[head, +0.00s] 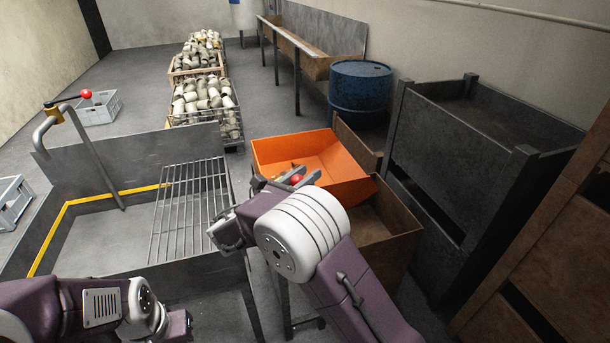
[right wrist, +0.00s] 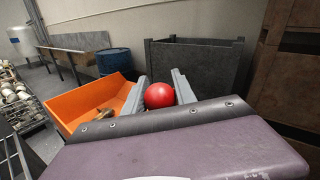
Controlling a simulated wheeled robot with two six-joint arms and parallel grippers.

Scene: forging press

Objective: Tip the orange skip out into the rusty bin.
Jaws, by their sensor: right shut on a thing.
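The orange skip (head: 335,160) stands right of the wire rack, with its right lip over the rusty bin (head: 400,225). A few brownish pieces (right wrist: 104,113) lie inside the skip. The pieces are still in it, and whether it is tilted I cannot tell. My right gripper (head: 296,179) is shut on a red ball knob (right wrist: 159,95) at the skip's near side. The knob sits between the two grey fingers; what it is fixed to is hidden. Part of the bin is hidden behind my right arm. My left arm shows at the lower left; its fingers are not clear.
A sink bench with a wire rack (head: 190,205) and a second red-knobbed lever (head: 86,95) is at left. A blue drum (head: 360,90) and a large dark steel crate (head: 470,150) stand behind and right of the bin. Grey crates lie on the floor at left.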

